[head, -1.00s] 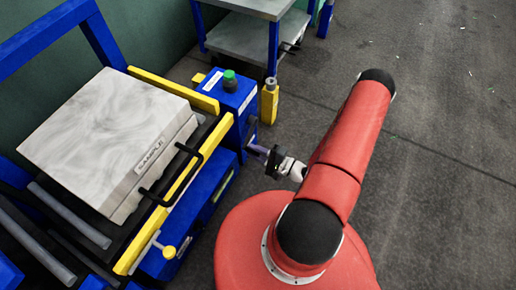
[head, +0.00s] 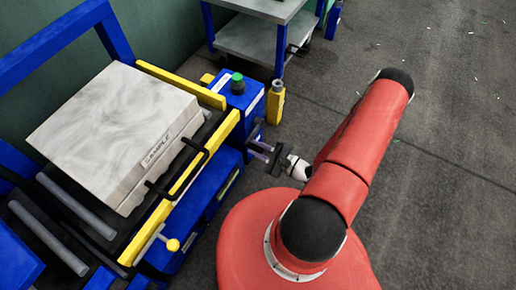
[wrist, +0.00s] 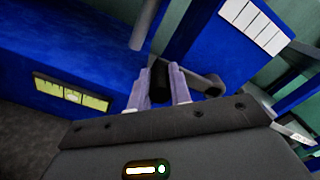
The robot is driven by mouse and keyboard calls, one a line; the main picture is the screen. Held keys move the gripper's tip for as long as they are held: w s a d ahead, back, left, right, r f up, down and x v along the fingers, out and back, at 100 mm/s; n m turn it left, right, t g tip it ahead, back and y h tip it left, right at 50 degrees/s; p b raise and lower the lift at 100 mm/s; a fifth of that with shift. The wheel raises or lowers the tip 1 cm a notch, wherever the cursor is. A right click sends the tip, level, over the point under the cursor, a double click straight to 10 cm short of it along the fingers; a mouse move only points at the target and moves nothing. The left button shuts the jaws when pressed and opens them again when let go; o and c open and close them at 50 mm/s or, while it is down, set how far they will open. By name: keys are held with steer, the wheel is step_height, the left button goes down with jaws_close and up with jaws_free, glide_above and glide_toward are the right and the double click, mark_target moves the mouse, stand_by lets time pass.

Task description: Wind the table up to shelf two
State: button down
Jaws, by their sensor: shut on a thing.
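The table (head: 202,154) is a low blue and black frame with yellow rails, bearing a pale block marked SAMPLE (head: 118,120). My gripper (head: 256,148) is beside the blue housing (head: 236,96) with the green button, at the table's right. In the wrist view my gripper (wrist: 159,88) is shut on a dark crank handle (wrist: 160,76), which sits between the two fingers. A grey crank arm (wrist: 206,84) shows just right of the fingers. The handle is too small to make out in the head view. Which shelf level the table stands at cannot be told.
A grey two-tier shelf unit (head: 253,42) stands behind. A yellow post (head: 275,102) stands beside the housing. A yellow-knobbed lever (head: 172,245) sticks out from the table's near end. The wrist view shows a white marked label (wrist: 254,26) on blue.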

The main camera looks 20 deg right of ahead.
steer(key=shift+r, duration=0.25)
steer(key=c, duration=1.3)
jaws_free()
steer(key=shift+f, duration=0.1)
steer(key=v, duration=0.8)
steer(key=shift+w, duration=0.15)
